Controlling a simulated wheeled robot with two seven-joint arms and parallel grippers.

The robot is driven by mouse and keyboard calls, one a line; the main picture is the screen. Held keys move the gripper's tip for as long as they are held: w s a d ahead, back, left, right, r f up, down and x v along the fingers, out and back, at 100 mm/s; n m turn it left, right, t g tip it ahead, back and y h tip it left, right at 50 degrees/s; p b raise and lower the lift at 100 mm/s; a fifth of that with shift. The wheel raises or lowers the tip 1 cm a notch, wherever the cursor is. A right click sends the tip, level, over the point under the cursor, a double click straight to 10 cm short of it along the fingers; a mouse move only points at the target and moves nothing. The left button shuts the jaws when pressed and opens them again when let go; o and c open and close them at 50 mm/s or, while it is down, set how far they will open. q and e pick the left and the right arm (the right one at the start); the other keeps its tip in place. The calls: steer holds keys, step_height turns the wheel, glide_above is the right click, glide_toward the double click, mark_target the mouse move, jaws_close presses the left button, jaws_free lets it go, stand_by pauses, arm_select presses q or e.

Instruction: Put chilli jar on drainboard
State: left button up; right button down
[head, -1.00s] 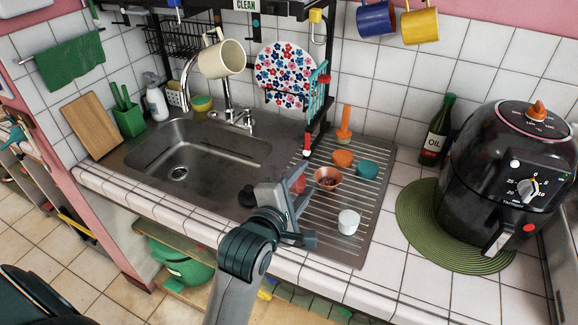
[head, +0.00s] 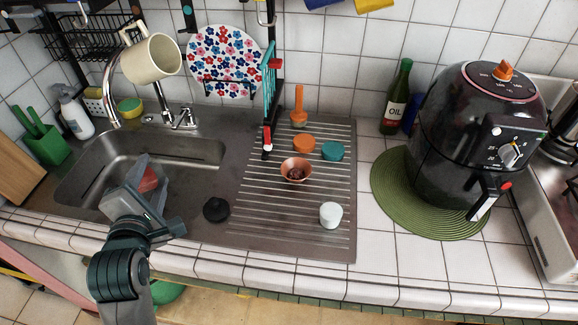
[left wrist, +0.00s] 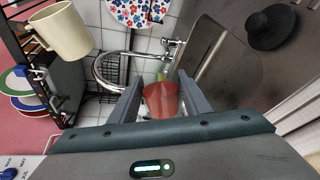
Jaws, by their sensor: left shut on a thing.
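My left gripper (head: 150,188) is shut on a red jar (head: 148,179), held over the sink basin's front right part. In the left wrist view the red, see-through jar (left wrist: 161,99) sits between the two grey fingers; no label is legible, so I cannot confirm it is the chilli jar. The ribbed metal drainboard (head: 250,215) lies to the right of the sink. On it are a copper bowl with dark contents (head: 296,170), a white jar (head: 330,215), an orange lid (head: 304,143) and a teal lid (head: 333,151). My right gripper is not in view.
A black knobbed lid (head: 216,209) lies between sink and drainboard. A rack post with a red tip (head: 267,140) stands at the drainboard's back left. The faucet (head: 182,118) is behind the sink, and an air fryer (head: 470,145) stands right. The drainboard's front left is bare.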

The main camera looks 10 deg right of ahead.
arm_select(q)
steer(key=shift+w+d+h+p, duration=0.1)
steer(key=shift+d+h+p, duration=0.2)
steer(key=shift+d, duration=0.25)
steer(key=s+d+n+g+h+p, duration=0.1)
steer(key=d+h+p, duration=0.5)
steer(key=d, duration=0.9)
steer(key=s+d+n+g+h+p, duration=0.2)
steer(key=s+d+g+h+p, duration=0.2)
steer(key=d, duration=1.1)
steer(key=s+h+p, duration=0.2)
steer(key=h+p, duration=0.1)
steer(key=h, duration=0.1)
steer(key=shift+r, duration=0.35)
